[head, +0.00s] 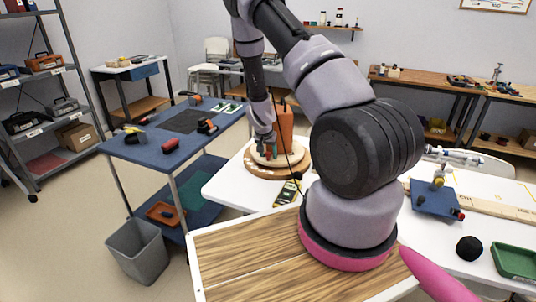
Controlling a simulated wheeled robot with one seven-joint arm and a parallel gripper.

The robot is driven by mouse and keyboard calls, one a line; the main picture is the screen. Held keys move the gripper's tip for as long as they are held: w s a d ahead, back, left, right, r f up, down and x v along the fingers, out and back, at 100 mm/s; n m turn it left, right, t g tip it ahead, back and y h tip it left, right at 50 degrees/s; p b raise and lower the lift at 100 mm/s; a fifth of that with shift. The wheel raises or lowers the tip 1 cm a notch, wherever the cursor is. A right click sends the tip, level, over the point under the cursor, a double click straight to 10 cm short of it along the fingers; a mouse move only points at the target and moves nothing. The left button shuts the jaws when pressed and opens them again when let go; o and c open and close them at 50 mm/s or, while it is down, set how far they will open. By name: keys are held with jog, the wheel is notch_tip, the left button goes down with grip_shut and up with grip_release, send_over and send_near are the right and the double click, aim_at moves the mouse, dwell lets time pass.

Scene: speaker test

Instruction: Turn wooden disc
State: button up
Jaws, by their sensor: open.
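The wooden disc (262,173) is a round, light-brown piece lying flat on the white table, with pale marks around its rim. My gripper (265,154) points down over the disc's upper side, with its jaws open. Small teal and reddish parts show at the fingertips; I cannot tell whether they touch the disc or something on it. An upright orange-brown block (286,125) stands behind the gripper, at the disc's back right.
A yellow-and-black device (287,194) with a dark cable lies in front of the disc. A blue workbench (150,150) with tools stands to the left, above a grey bin (138,252).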

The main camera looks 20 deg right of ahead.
grip_shut()
dwell(1.5)
